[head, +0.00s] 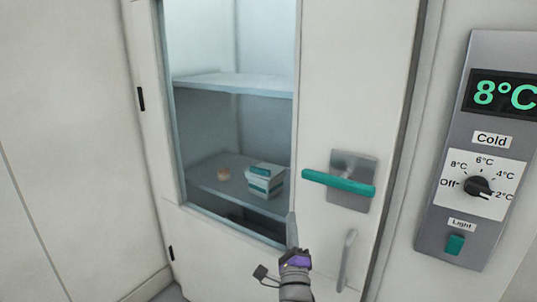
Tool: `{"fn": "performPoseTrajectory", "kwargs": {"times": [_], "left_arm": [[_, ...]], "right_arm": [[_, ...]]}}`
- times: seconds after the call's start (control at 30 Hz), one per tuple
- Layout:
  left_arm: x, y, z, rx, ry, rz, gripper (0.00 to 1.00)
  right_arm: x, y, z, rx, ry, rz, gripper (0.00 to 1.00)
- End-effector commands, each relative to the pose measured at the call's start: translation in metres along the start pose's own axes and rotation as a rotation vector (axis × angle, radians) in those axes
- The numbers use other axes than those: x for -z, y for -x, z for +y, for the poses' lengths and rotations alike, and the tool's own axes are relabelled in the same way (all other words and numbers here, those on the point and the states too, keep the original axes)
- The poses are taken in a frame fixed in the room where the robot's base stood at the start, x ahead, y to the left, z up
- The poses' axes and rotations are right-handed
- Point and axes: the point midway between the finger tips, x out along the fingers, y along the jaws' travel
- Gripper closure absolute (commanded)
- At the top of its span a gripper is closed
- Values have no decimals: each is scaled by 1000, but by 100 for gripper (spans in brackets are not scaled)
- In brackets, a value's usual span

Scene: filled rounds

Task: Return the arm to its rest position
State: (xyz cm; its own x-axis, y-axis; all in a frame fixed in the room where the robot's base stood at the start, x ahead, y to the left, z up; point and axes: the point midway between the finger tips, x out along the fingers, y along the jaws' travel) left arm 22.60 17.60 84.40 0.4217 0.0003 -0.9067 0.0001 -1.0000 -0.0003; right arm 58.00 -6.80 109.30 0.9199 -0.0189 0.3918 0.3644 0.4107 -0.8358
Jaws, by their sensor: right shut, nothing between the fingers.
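My right gripper (291,232) comes up from the bottom edge, in front of the white door (345,90). Its fingers are together with nothing between them. It is below and left of the teal door handle (338,182) and apart from it in the picture. My left gripper is out of view. The door looks closed in its frame.
A grey vertical handle (346,260) is near my right gripper. A control panel (437,205) at the right reads 8°C, with a dial (478,186) and a teal light switch (455,245).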

Motion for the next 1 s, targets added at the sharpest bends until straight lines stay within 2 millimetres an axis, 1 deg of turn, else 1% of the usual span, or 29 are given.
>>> {"fn": "performPoseTrajectory", "kwargs": {"times": [0.03, 0.07, 0.1, 0.17, 0.2, 0.27, 0.3, 0.37, 0.4, 0.47, 0.5, 0.6, 0.7, 0.8, 0.83, 0.9, 1.0], "left_arm": [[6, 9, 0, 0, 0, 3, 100], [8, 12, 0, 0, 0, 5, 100], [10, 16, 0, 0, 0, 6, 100], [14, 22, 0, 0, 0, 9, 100], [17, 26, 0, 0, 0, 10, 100], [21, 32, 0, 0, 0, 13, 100], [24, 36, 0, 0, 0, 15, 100], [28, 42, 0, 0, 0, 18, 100], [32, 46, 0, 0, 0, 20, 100], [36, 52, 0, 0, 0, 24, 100], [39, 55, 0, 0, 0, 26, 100], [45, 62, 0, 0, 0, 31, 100], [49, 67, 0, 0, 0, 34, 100], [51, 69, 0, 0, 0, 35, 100], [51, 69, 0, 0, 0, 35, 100], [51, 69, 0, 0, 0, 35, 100], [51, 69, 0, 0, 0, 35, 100]], "right_arm": [[2, 7, -11, -98, 135, -9, 100], [3, 14, -11, -162, 222, -20, 100], [6, 25, -11, -248, 339, -40, 100], [13, 46, -11, -379, 511, -79, 100], [19, 63, -10, -465, 625, -112, 100], [29, 92, -10, -594, 790, -171, 100], [36, 114, -10, -681, 895, -218, 100], [49, 151, -10, -812, 1047, -301, 100], [57, 177, -11, -899, 1140, -363, 100], [70, 217, -13, -1023, 1266, -465, 100], [78, 243, -15, -1101, 1335, -537, 100], [95, 300, -21, -1261, 1463, -706, 100], [106, 340, -26, -1368, 1530, -840, 100], [112, 364, -29, -1427, 1559, -923, 100], [113, 368, -30, -1437, 1564, -938, 100], [115, 372, -30, -1449, 1569, -956, 100], [115, 373, -30, -1451, 1569, -960, 100]]}}
